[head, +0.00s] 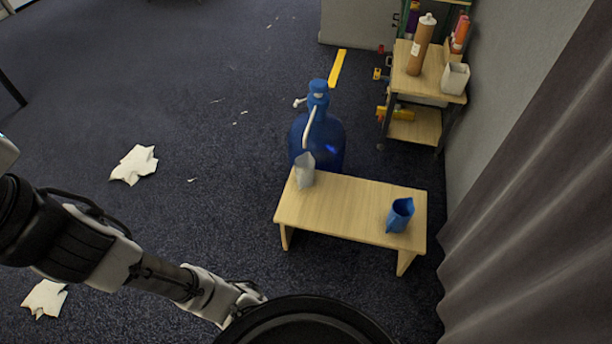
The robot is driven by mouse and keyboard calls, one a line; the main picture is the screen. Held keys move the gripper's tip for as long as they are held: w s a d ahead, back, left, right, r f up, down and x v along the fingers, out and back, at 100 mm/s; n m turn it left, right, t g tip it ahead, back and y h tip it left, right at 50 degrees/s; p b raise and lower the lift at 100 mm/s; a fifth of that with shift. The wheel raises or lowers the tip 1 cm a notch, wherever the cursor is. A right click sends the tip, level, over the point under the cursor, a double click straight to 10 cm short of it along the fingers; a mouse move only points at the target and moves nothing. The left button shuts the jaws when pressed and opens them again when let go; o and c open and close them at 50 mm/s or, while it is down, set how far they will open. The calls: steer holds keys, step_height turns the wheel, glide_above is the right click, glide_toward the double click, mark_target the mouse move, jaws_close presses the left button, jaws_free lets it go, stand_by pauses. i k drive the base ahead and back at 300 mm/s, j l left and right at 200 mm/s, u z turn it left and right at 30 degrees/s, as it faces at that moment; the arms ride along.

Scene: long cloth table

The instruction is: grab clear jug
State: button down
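A clear, greyish jug (305,171) stands upright on the left back corner of a low wooden bench (345,205). A blue jug (400,215) stands on the same bench towards its right end. My arm reaches in from the left edge, and my gripper (243,299) is at the bottom, in front and to the left of the bench. It is well apart from both jugs. A dark round shape at the bottom edge partly covers the gripper, so its fingers do not show clearly.
A large blue bottle (317,135) with a pale handle stands on the floor right behind the clear jug. A wooden shelf (417,126) with bottles and a white cup stands at the back right. A grey curtain (540,210) hangs at the right. Crumpled paper (134,164) lies on the open carpet.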

mark_target(304, 178)
steer(key=z, duration=0.85)
steer(key=j+z, duration=1.1)
steer(key=j, duration=0.25)
steer(key=k+j+z, duration=0.15)
steer(key=j, duration=0.7)
steer(key=k+j, duration=0.15)
steer(key=j, duration=0.2)
steer(key=i+j, duration=0.3)
steer(key=i+j+z, duration=0.05)
steer(key=j, duration=0.05)
